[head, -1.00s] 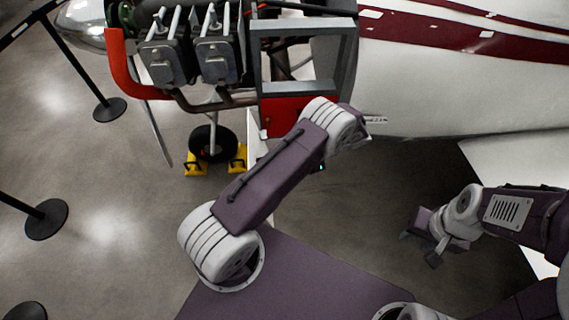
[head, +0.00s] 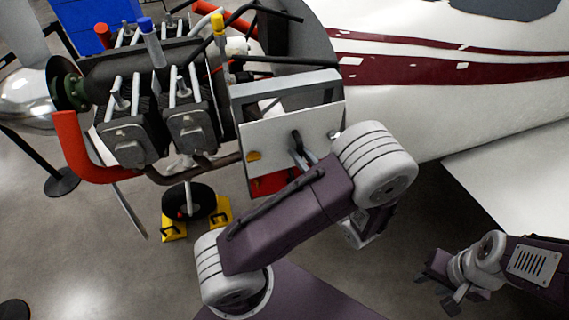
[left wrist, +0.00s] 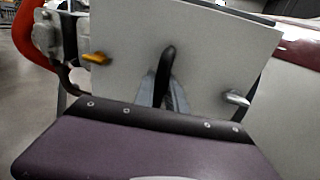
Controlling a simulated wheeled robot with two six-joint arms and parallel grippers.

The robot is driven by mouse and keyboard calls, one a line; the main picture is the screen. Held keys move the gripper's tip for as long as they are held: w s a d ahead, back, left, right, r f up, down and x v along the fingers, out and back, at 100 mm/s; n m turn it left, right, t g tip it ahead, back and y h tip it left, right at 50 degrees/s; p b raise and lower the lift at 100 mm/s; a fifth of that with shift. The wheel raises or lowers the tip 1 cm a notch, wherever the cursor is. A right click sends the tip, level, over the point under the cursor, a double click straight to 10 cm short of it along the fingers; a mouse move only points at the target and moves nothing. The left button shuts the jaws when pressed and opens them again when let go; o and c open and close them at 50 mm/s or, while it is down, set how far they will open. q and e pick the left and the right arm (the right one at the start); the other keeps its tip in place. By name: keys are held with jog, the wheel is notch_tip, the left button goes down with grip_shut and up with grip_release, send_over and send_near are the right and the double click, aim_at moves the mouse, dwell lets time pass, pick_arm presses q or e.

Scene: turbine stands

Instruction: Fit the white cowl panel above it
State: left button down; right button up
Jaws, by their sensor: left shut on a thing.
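The white cowl panel (head: 275,146) stands upright in front of the grey frame (head: 285,82) on the engine's side. It has a black handle in its middle, an orange latch (head: 254,156) at left and a grey latch (head: 334,133) at right. My left gripper (head: 302,154) is shut on the black handle, also seen in the left wrist view (left wrist: 167,75). A red panel (head: 268,184) shows below the white one, partly hidden by my arm. I cannot tell whether the white panel touches the frame. My right gripper (head: 442,283) is open and empty at lower right.
The exposed engine (head: 160,130) is left of the panel, with a red curved duct (head: 75,150). The white fuselage (head: 420,110) extends right. A wheel (head: 188,202) with yellow chocks stands below. Barrier posts (head: 62,182) stand on the floor at left.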

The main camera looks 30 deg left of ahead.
pick_arm(q)
jog(key=shift+w+d+r+t, duration=0.15)
jog(key=shift+w+d+t, duration=0.1)
jog(key=shift+t, duration=0.05)
jog(key=shift+w+a, duration=0.25)
jog(key=shift+a, duration=0.05)
jog(key=x, duration=0.3)
jog(key=shift+w+a, duration=0.1)
jog(key=shift+w, duration=0.25)
jog(key=shift+w+a, duration=0.1)
jog(key=shift+w+a, duration=0.5)
dwell(0.9)
jog(key=shift+w+a+r, duration=0.1)
jog(key=shift+w+a, duration=0.05)
